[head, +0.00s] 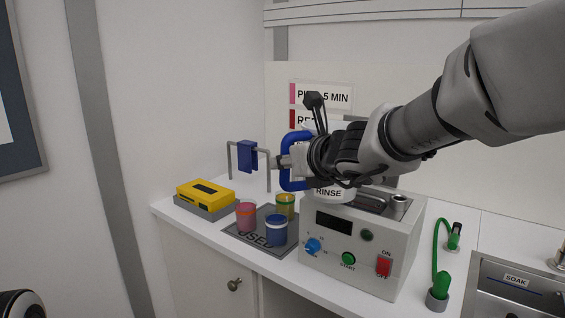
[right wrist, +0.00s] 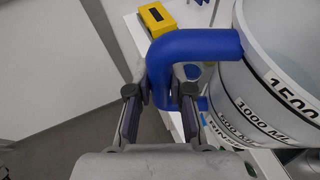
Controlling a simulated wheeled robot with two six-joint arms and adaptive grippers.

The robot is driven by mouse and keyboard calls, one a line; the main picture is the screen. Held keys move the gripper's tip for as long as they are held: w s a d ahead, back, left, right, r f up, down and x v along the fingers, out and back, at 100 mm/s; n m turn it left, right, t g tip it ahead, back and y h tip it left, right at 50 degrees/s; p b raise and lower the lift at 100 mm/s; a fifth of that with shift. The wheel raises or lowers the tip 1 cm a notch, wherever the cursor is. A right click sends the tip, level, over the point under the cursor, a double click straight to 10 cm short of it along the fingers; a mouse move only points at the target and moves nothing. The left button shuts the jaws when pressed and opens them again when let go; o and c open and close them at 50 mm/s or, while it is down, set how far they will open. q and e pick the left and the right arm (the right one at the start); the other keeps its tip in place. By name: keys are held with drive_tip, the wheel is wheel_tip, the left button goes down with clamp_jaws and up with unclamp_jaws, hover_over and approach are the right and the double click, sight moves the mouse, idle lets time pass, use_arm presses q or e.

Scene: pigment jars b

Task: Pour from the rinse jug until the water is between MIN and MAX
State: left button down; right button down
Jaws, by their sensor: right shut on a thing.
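The white rinse jug (head: 330,194), labelled RINSE, is above or in front of the back left of the grey machine (head: 320,260); I cannot tell whether it touches. It looks about upright. My right gripper (head: 285,162) is shut on its blue handle (head: 296,178). In the right wrist view the fingers (right wrist: 160,92) lie on both sides of the handle (right wrist: 195,45), and the jug (right wrist: 250,95) shows volume marks. The machine's top opening (head: 372,204) is partly hidden by jug and arm. No water level or MIN and MAX marks are readable. My left gripper is not seen.
Red (head: 246,217), blue (head: 276,230) and yellow (head: 285,204) jars stand on a dark mat (head: 240,238) left of the machine. A yellow box (head: 205,195), a grey rack with a blue piece (head: 247,157), a green hose (head: 436,255) and a SOAK basin (head: 515,290) are nearby.

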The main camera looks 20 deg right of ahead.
sight(283, 134)
drive_tip(key=shift+w, duration=0.3)
drive_tip(key=shift+s+r+p, duration=0.2)
drive_tip(key=shift+r+p, duration=0.4)
drive_tip(key=shift+p, duration=0.3)
drive_tip(key=shift+w+a+r+m+y+p, duration=0.15)
drive_tip(key=shift+r+m+y+p, duration=0.2)
drive_tip(key=shift+p, duration=0.2)
drive_tip(key=shift+a+r+m+p, duration=0.15)
drive_tip(key=shift+r+m+p, duration=0.4)
drive_tip(key=shift+r+p, duration=0.75)
drive_tip(key=shift+r+m+y+p, duration=0.55)
drive_tip(key=shift+r+p, duration=0.25)
drive_tip(key=shift+p, duration=0.6)
drive_tip(key=shift+d+r+m+y+p, duration=0.3)
drive_tip(key=shift+r+m+p, duration=0.15)
drive_tip(key=shift+r+p, duration=0.55)
drive_tip(key=shift+w+d+r+m+y+p, duration=0.1)
drive_tip(key=shift+d+r+m+y+p, duration=0.5)
drive_tip(key=shift+p, duration=0.95)
drive_tip(key=shift+w+d+r+m+p, duration=0.15)
drive_tip(key=shift+d+r+m+p, duration=0.3)
drive_tip(key=shift+r+m+p, duration=0.2)
drive_tip(key=shift+w+d+r+m+y+p, duration=0.1)
drive_tip(key=shift+d+r+m+y+p, duration=0.25)
drive_tip(key=shift+p, duration=0.25)
drive_tip(key=shift+d+f, duration=0.15)
drive_tip(key=shift+f, duration=0.1)
drive_tip(key=shift+d+r, duration=0.2)
drive_tip(key=shift+r, duration=0.05)
